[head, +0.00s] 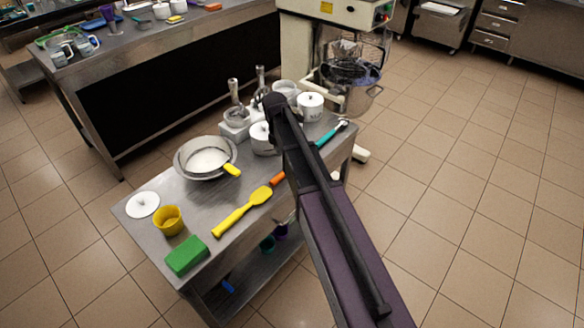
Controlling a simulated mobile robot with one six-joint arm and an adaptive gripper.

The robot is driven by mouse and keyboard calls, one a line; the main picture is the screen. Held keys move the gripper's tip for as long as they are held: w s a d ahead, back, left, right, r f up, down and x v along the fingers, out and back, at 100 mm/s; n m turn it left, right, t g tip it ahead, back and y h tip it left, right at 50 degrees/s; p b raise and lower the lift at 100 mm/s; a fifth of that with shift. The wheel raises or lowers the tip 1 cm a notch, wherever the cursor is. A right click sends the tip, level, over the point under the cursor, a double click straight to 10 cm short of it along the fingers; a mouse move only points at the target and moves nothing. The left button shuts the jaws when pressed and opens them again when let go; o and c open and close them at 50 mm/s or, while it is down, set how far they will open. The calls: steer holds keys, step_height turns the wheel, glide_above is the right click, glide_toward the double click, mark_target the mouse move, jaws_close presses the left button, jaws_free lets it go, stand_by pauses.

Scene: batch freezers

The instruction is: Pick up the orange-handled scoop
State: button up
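An orange handle (277,179) lies on the steel table (205,213), right beside my arm in the head view. I take it to be the scoop's handle. Only a short orange piece shows, just past the end of a yellow spatula (241,211). The rest is hidden behind my dark arm, so I cannot see a scoop head. My arm reaches up across the right half of the table from the bottom of the view. My gripper is not visible, and I cannot tell whether it is open or shut.
On the table are a bowl with a sieve (205,157), yellow cup (168,219), green block (187,255), white lid (143,205), white pots (310,106) and a teal-handled tool (331,134). A large mixer (335,50) stands behind. Floor at right (475,190) is clear.

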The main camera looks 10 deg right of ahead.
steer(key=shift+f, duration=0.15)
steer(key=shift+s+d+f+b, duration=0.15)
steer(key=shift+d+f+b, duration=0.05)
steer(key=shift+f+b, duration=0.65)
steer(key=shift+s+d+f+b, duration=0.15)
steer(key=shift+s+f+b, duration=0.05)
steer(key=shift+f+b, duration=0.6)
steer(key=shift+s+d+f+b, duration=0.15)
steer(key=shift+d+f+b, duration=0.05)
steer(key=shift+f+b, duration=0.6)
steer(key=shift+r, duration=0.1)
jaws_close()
